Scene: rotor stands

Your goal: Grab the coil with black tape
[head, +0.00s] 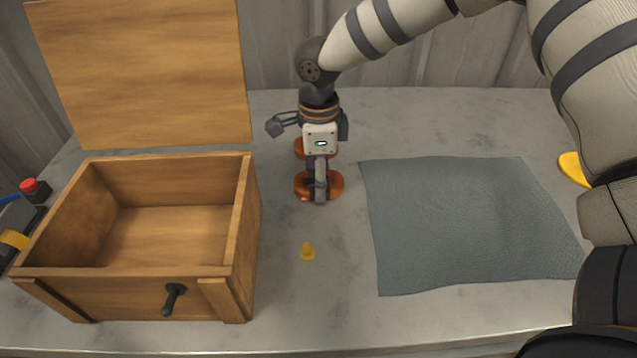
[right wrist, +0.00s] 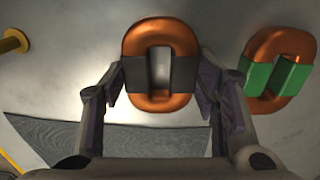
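The coil with black tape (right wrist: 160,98) is an orange ring with dark bands on its two long sides. It lies on the table between the fingers of my right gripper (right wrist: 161,80) in the right wrist view. The fingers are spread, one beside each taped side; I cannot tell if they touch it. In the head view my right gripper (head: 320,180) points down over this coil (head: 302,186), which it partly covers. A coil with green tape (right wrist: 283,42) lies beside it; in the head view the farther coil (head: 299,148) is mostly hidden. My left gripper is not in view.
An open wooden box (head: 250,215) with a raised lid (head: 145,75) stands left. A grey-blue mat (head: 470,225) lies right. A small yellow part (head: 307,252) lies in front of the coils. A yellow object (head: 572,168) is at the right, partly behind my arm.

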